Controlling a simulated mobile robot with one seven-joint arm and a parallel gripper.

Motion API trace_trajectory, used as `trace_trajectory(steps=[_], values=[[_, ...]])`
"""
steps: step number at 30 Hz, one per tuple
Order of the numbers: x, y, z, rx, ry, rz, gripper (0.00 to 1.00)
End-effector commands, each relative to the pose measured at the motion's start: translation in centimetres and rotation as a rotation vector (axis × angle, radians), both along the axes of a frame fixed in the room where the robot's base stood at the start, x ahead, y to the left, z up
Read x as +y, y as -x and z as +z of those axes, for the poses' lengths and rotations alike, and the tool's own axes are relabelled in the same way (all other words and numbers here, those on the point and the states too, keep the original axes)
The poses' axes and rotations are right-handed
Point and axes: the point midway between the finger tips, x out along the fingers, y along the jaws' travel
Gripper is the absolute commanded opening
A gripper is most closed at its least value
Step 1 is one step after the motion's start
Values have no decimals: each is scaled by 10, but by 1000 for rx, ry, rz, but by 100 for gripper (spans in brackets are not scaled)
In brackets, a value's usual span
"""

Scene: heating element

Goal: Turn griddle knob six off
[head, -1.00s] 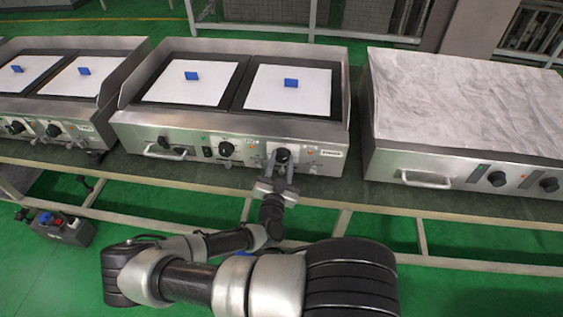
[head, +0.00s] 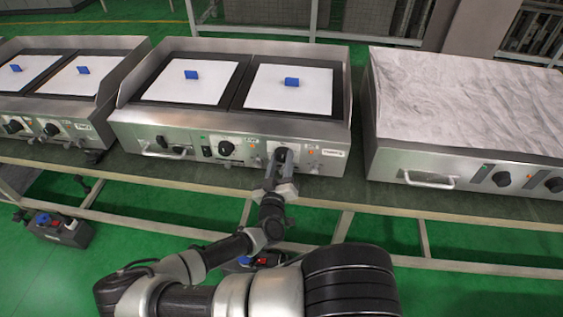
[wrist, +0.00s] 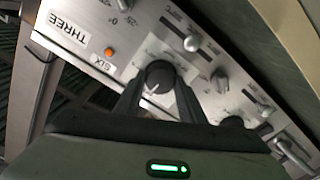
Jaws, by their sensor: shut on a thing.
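The griddle (head: 122,130) labelled THREE stands in the middle of the head view, with a steel front panel. Its black knob (wrist: 160,75) beside the SIX label (wrist: 103,63) is on a pale plate in the wrist view. My gripper (head: 280,156) reaches the right part of the front panel. In the wrist view, one finger of my gripper (wrist: 160,90) is on each side of the knob, and the fingers are shut on it. The knob is mostly hidden by the fingers in the head view. An orange light (wrist: 109,51) shows near the label.
Another black knob (head: 226,148) is to the left on the same panel. Small metal levers (wrist: 192,43) project close to the gripped knob. Other griddles stand at left and at right (head: 400,150), on the same long bench.

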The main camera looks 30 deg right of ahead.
Motion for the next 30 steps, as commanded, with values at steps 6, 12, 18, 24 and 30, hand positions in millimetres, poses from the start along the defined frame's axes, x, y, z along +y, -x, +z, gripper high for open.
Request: trace_trajectory(steps=[6,12,18,24,30], values=[[0,0,0,39,58,-1,14],[0,0,0,51,76,-1,14],[0,0,0,53,79,0,14],[0,0,0,53,78,0,45],[0,0,0,52,77,0,55]])
